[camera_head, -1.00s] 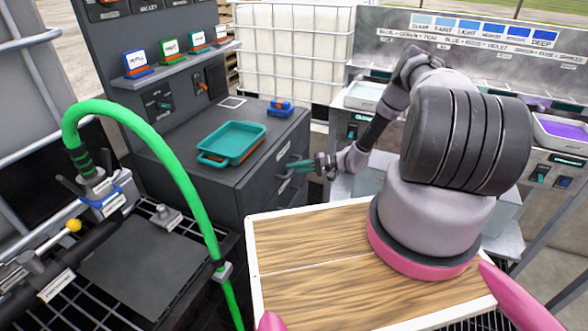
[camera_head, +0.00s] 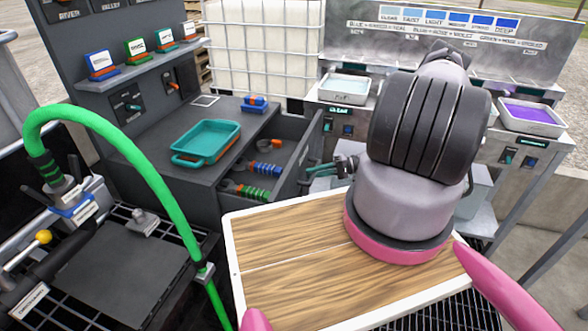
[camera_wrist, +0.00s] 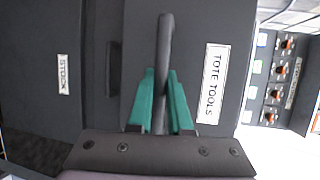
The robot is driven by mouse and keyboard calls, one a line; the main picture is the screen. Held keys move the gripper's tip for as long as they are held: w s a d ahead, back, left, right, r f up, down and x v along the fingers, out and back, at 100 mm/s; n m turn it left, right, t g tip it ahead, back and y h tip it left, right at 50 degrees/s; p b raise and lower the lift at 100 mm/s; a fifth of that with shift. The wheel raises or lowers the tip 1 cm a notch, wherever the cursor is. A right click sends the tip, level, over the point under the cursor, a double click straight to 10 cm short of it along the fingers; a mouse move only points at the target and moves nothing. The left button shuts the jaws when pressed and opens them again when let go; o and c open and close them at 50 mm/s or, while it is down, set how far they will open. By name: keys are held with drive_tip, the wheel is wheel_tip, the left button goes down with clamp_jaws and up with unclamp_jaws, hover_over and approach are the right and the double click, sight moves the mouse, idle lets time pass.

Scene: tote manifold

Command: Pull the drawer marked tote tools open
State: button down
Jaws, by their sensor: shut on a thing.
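The dark grey drawer marked tote tools (camera_wrist: 205,130) stands pulled out from its cabinet (camera_head: 200,180) in the head view. Inside it lie tools with orange and blue handles (camera_head: 264,170) and green handles (camera_head: 246,190). Its label (camera_wrist: 213,82) reads TOTE TOOLS in the wrist view. My gripper (camera_wrist: 162,88) has its green fingers on both sides of the dark bar handle (camera_wrist: 165,45) and is shut on it. In the head view my gripper (camera_head: 318,172) is at the drawer's front, partly hidden by my arm.
A teal tray (camera_head: 207,142) and a small blue and orange block (camera_head: 255,103) sit on the cabinet top. A drawer marked STOCK (camera_wrist: 63,75) is beside this one. A green hose (camera_head: 130,150) arches at the left. Basins (camera_head: 531,115) stand at the right.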

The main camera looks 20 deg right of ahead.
drive_tip(key=s+d, duration=0.6)
drive_tip(key=d, duration=0.3)
drive_tip(key=shift+s, duration=0.4)
drive_tip(key=shift+d, duration=0.1)
drive_tip(key=c, duration=0.8)
unclamp_jaws()
drive_tip(key=shift+c, duration=0.2)
drive_tip(key=v, duration=1)
drive_tip(key=shift+d, duration=0.4)
drive_tip(key=shift+r, duration=0.1)
